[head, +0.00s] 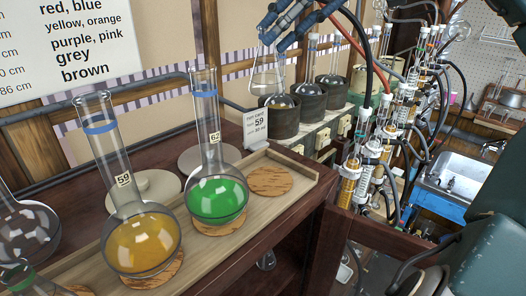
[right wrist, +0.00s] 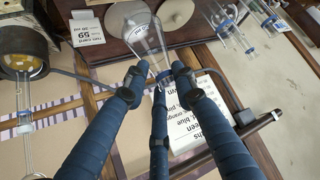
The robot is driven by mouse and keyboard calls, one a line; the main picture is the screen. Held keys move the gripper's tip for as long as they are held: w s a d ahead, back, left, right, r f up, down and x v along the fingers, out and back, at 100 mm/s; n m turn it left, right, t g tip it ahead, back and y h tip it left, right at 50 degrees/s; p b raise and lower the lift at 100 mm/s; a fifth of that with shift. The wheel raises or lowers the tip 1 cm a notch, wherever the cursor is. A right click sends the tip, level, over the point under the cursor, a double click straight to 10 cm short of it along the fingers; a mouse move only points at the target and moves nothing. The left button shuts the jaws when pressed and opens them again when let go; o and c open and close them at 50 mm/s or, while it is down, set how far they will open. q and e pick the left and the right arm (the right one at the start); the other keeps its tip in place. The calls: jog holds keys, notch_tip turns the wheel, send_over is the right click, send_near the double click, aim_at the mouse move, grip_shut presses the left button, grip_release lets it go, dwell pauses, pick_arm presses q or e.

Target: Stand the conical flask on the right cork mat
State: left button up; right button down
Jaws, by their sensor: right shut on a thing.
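My right gripper (head: 270,34) is shut on the neck of a clear, empty-looking conical flask (head: 268,76). The flask hangs upright in the air, in front of the heaters at the back. The right wrist view shows the blue fingers (right wrist: 157,80) around its neck and the glass body (right wrist: 148,40) beyond them. The right cork mat (head: 270,181) is bare, at the right end of a wooden tray (head: 290,204). The flask is above and behind it, well apart. My left gripper is not in view.
On the tray, a green-filled flask (head: 217,196) labelled 62 stands just left of the bare mat, and a yellow-filled flask (head: 142,240) labelled 59 farther left. A card (head: 257,128) stands behind the mat. Flasks in dark heaters (head: 281,116) line the back; tubed glassware (head: 365,165) stands right.

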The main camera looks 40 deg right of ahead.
notch_tip(320, 180, down, 18)
jog(key=s+b, duration=0.1)
jog(key=b, duration=0.3)
jog(key=c, duration=1.4)
grip_release()
jog(key=shift+s, duration=0.1)
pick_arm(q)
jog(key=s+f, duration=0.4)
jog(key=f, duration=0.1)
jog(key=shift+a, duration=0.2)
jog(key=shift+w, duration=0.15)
